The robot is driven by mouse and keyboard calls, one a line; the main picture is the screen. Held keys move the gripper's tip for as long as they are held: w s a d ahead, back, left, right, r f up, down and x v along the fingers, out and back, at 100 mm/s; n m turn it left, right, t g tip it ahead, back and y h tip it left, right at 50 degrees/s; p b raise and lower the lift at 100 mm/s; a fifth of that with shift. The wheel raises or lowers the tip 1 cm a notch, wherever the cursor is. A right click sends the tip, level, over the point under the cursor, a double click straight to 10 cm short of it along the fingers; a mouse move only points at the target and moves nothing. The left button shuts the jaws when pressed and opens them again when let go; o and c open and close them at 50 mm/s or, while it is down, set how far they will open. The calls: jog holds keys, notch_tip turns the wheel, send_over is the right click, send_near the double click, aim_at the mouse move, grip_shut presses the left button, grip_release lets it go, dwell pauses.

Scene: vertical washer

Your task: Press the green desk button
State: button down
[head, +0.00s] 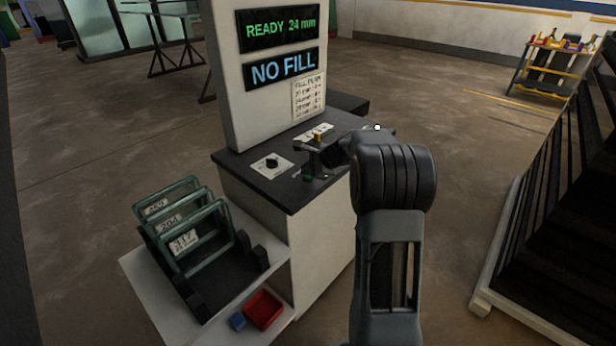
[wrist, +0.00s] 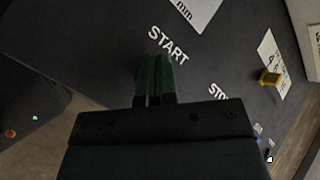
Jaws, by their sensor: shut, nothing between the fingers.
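The green desk button (head: 308,178) is a small green spot on the console's dark top in the head view, near its front edge and partly crowded by my gripper. My gripper (head: 317,174) is shut and empty, pointing down over the desk beside the START marking. In the wrist view, the closed fingers of my gripper (wrist: 154,72) look dark green and end just below the START label (wrist: 168,44). The button cannot be made out apart from them there. I cannot tell whether the fingertips touch it.
A black knob (head: 271,162) is on the desk to the left, and a yellow knob (head: 318,136) is behind my gripper. The console screen (head: 282,67) reads NO FILL. A rack of framed cards (head: 185,240) and a red bin (head: 263,309) are at the lower left.

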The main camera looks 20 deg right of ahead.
aim_at(308, 177)
jog(key=shift+f, duration=0.25)
dwell(0.3)
jog(key=shift+r+p, duration=0.6)
jog(key=shift+r, duration=0.4)
notch_tip(308, 177, up, 5)
jog(key=p, duration=0.4)
dwell(0.9)
